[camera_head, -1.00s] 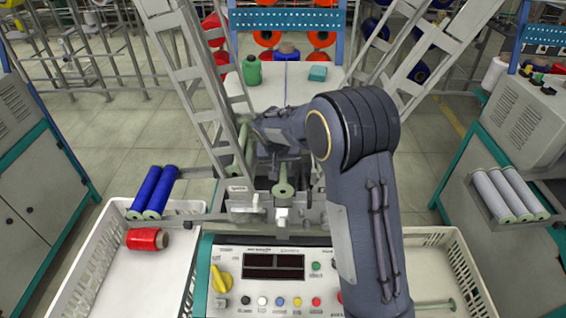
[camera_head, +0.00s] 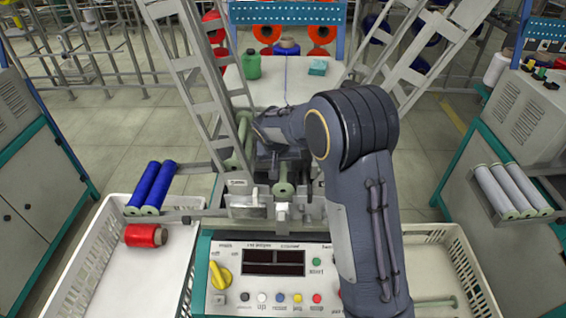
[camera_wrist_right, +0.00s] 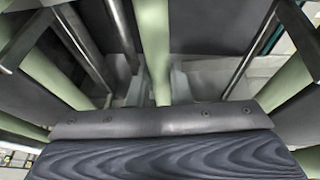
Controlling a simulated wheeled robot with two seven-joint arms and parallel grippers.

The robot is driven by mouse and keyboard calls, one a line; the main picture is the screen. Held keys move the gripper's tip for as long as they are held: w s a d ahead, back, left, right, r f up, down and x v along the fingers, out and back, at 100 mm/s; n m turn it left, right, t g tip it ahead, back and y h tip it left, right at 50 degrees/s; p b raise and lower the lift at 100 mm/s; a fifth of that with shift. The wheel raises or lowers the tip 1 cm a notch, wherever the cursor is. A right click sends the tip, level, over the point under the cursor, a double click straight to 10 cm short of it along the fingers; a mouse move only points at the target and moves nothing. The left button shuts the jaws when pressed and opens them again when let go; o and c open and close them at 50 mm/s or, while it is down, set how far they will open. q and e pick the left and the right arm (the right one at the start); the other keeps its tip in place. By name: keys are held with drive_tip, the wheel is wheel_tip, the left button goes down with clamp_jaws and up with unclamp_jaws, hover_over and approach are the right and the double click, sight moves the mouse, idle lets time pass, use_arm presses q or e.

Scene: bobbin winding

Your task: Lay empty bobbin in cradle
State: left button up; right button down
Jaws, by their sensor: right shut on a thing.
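My right gripper (camera_head: 280,160) is at the winding machine behind the control panel, between the slanted metal frames. It is shut on a pale green empty bobbin. In the right wrist view a pale green tube (camera_wrist_right: 154,45) runs up the middle, just beyond the gripper's dark body. In the head view a pale green bobbin end (camera_head: 283,188) shows just below the gripper, among grey machine parts. My arm and the machine hide most of the cradle area, so I cannot tell whether the bobbin rests in it. My left gripper is not in view.
The control panel (camera_head: 262,285) is in front. A white crate (camera_head: 125,275) at left holds a red spool (camera_head: 146,235). Two blue spools (camera_head: 152,188) lie beside it. A white crate (camera_head: 452,262) at right holds a thin green bobbin (camera_head: 432,302). Slanted metal frames flank my arm.

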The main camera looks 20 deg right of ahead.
drive_tip(key=c, duration=1.2)
unclamp_jaws()
drive_tip(key=shift+c, duration=0.2)
drive_tip(key=shift+r, duration=0.1)
